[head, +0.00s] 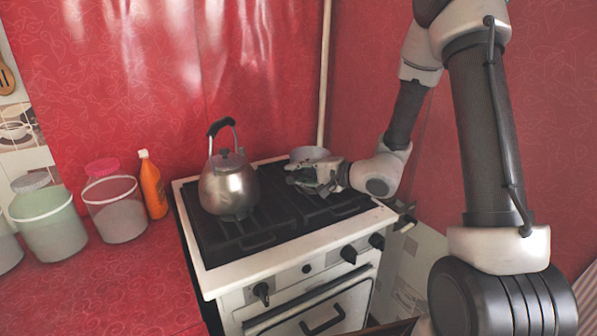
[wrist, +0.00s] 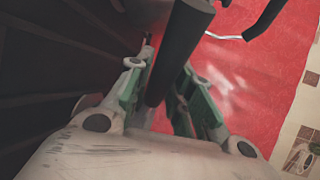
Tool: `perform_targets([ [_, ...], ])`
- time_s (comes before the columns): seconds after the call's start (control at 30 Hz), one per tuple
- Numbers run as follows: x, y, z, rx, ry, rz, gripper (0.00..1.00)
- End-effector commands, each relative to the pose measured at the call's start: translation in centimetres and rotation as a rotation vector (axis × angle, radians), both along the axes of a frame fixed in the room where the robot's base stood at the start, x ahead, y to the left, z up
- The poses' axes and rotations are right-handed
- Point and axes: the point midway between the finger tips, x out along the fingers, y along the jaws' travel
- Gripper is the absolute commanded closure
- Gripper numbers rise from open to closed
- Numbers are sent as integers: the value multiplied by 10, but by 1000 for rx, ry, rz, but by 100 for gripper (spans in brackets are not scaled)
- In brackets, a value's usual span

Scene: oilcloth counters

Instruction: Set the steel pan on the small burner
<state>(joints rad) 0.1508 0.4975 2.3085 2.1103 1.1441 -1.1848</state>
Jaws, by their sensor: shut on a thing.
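The steel pan (head: 309,153) is at the back right of the stove top, partly hidden behind my gripper (head: 302,178). Whether it rests on the grate or hangs just above it, I cannot tell. In the wrist view, a dark, thick handle (wrist: 181,48) runs between the two green-padded fingers of my gripper (wrist: 158,95), which is shut on it. The pan's bowl is not clear in that view. The stove (head: 225,281) has black grates on top. Which burner is the small one cannot be made out.
An orange bottle (head: 152,186) and lidded tubs (head: 117,211) stand on the red counter further left. Red walls close in behind and right. The front right grate looks clear.

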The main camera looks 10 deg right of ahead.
Motion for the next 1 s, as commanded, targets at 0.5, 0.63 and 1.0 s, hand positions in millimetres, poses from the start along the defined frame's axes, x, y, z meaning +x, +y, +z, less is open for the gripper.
perform_targets([
  [0.5, -2, -2, -1, -1, 3, -1, 53],
  [0.63, -10, -12, 3, -1, 1, -4, 53],
  [1.0, -65, -66, 23, -1, -3, -5, 53],
])
